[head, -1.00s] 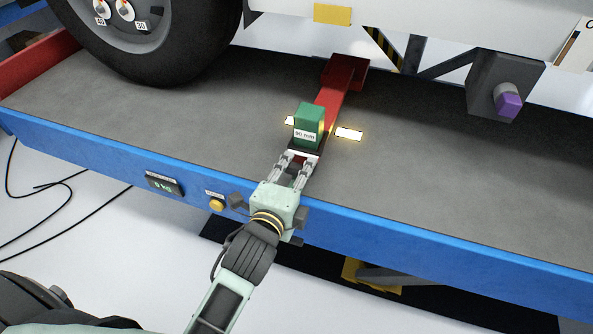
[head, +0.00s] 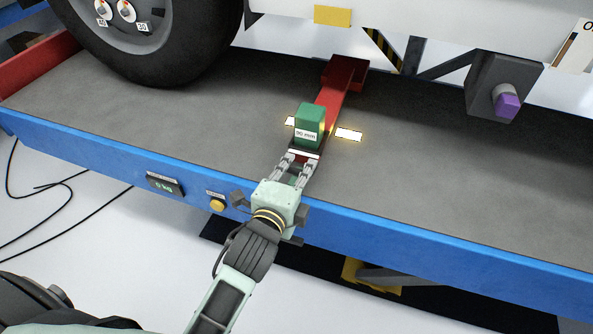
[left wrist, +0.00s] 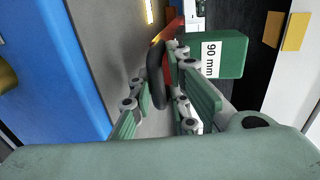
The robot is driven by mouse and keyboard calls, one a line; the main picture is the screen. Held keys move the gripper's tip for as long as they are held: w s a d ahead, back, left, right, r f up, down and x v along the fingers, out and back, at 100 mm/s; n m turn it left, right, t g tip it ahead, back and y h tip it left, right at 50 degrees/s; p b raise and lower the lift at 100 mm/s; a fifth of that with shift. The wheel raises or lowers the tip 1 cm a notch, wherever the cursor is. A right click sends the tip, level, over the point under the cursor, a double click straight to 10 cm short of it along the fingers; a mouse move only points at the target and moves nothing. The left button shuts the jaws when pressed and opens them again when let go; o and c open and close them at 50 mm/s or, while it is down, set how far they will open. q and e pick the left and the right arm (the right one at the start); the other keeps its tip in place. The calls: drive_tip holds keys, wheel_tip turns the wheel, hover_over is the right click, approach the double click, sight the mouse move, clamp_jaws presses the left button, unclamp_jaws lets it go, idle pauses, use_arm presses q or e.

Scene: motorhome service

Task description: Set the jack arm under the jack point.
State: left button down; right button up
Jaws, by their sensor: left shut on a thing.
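The jack arm is a red bar (head: 335,104) lying on the grey platform, running away from me under the white vehicle body. A green block (head: 309,122) labelled 90 mm stands on its near part; it also shows in the left wrist view (left wrist: 225,55). My left gripper (head: 299,162) is shut on the near end of the jack arm, just in front of the block. A yellow patch (head: 332,15) marks the vehicle's side above the arm's far end. I cannot tell the jack point itself; the underside is hidden. My right gripper is not in view.
Two bright strips (head: 348,134) lie either side of the arm. A large tyre (head: 190,50) stands at the left. A dark box with a purple end (head: 507,105) hangs at the right. The platform's blue edge (head: 400,240) carries a display (head: 164,185) and yellow button (head: 217,205).

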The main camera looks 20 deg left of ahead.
sight(304, 149)
use_arm(q)
drive_tip(key=w, duration=0.3)
drive_tip(key=w+p, duration=0.1)
drive_tip(key=w, duration=0.2)
drive_tip(key=shift+w+f, duration=0.2)
drive_tip(key=shift+w, duration=0.15)
drive_tip(key=w, duration=1)
drive_tip(key=shift+d+f, duration=0.15)
drive_tip(key=shift+d, duration=0.05)
drive_tip(key=shift+w, duration=0.85)
drive_tip(key=shift+f, duration=0.1)
drive_tip(key=c, duration=1.9)
unclamp_jaws()
drive_tip(key=shift+o, duration=0.7)
drive_tip(key=shift+w, duration=0.15)
drive_tip(key=shift+r, duration=0.2)
drive_tip(key=s, duration=0.4)
drive_tip(key=s+r, duration=0.1)
drive_tip(key=s, duration=0.3)
drive_tip(key=s+r, duration=0.1)
drive_tip(key=s, duration=0.2)
drive_tip(key=shift+s+a+r, duration=0.1)
drive_tip(key=shift+s+a, duration=0.05)
drive_tip(key=shift+s, duration=0.25)
